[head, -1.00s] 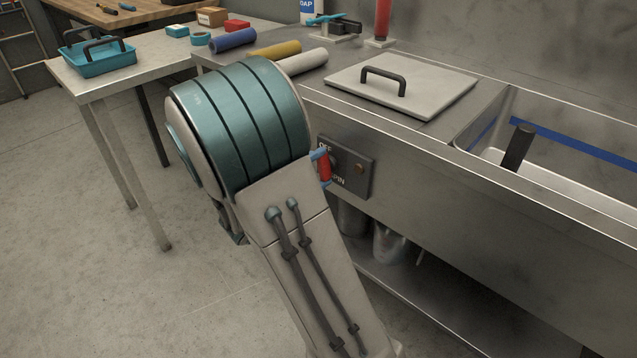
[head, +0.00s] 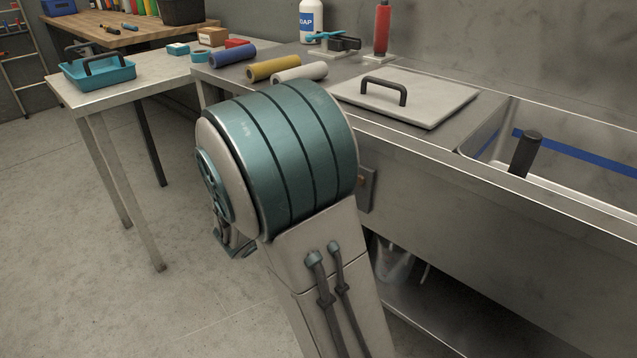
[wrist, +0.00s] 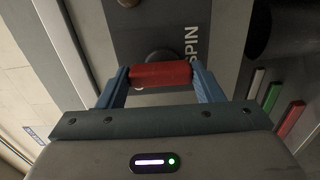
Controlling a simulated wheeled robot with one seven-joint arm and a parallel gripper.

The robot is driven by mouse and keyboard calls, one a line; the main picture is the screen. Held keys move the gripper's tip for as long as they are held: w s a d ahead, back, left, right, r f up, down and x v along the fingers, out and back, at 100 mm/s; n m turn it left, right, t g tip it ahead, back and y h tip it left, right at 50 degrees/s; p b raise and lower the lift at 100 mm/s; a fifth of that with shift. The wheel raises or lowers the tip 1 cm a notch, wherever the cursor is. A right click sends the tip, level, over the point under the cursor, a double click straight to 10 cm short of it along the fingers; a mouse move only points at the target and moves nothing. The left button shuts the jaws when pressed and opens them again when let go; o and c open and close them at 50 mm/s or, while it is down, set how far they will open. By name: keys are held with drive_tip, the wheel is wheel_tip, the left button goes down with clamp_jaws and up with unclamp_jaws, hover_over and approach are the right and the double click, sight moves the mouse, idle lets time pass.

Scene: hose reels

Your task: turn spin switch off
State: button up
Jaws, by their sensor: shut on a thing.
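The spin switch sits on a dark plate (wrist: 132,30) with a white "SPIN" label (wrist: 191,42), close up in the wrist view. A dark round knob (wrist: 160,54) shows behind its red handle (wrist: 160,74). My gripper (wrist: 161,76) has its two blue fingers shut on the ends of the red handle. In the head view only the right edge of the switch plate (head: 368,190) shows on the sink's steel front. My arm hides the handle, the labels and my gripper there. The "OFF" label is not visible now, and I cannot tell the handle's exact setting.
The steel sink unit (head: 480,222) runs along the right, with a handled lid (head: 430,106) on top. A metal bucket (head: 392,262) stands underneath. A side table (head: 120,90) holds a blue tray (head: 98,74). The floor at left is clear.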

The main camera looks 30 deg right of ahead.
drive_tip(key=o, duration=1)
drive_tip(key=p+v, duration=0.3)
drive_tip(key=v, duration=1)
drive_tip(key=shift+a, duration=0.4)
drive_tip(key=shift+r, duration=0.1)
